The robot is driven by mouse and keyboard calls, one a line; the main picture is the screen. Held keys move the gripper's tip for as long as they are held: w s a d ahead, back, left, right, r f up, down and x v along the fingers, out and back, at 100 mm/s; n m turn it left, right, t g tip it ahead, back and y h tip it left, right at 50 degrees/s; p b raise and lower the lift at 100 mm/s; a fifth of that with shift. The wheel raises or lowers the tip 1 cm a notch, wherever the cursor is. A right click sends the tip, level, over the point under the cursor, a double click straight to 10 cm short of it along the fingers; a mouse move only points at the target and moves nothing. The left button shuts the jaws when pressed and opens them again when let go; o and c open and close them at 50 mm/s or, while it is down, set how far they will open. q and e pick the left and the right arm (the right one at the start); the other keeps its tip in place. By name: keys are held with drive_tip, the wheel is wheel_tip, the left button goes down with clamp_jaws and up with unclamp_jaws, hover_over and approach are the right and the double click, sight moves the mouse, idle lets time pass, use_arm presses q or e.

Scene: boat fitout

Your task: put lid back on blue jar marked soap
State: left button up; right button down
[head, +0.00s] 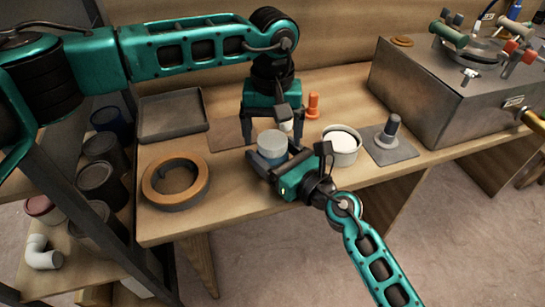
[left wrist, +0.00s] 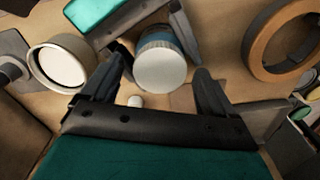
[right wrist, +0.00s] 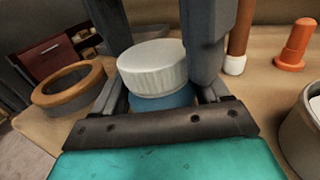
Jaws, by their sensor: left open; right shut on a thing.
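The blue jar (head: 272,157) stands on the bench with the white lid (head: 273,140) on top of it. In the right wrist view the lid (right wrist: 152,68) covers the jar's mouth above the blue body (right wrist: 178,98); I cannot tell whether it is fully seated. My right gripper (head: 278,160) is shut on the jar's body from the front. My left gripper (head: 272,132) points down from above, open, its fingers on either side of the lid. In the left wrist view the lid (left wrist: 160,68) lies between the spread fingers. No soap marking is readable.
A white-filled pot (head: 342,146) and a grey plate with a peg (head: 390,145) stand to the right. An orange peg (head: 313,105) stands behind. A ring-shaped roll (head: 175,180) and a grey tray (head: 172,115) are to the left. A metal box (head: 440,95) fills the right side.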

use_arm(q)
wheel_tip(320, 180, up, 4)
drive_tip(key=shift+f, duration=0.1)
drive_tip(key=shift+c, duration=0.5)
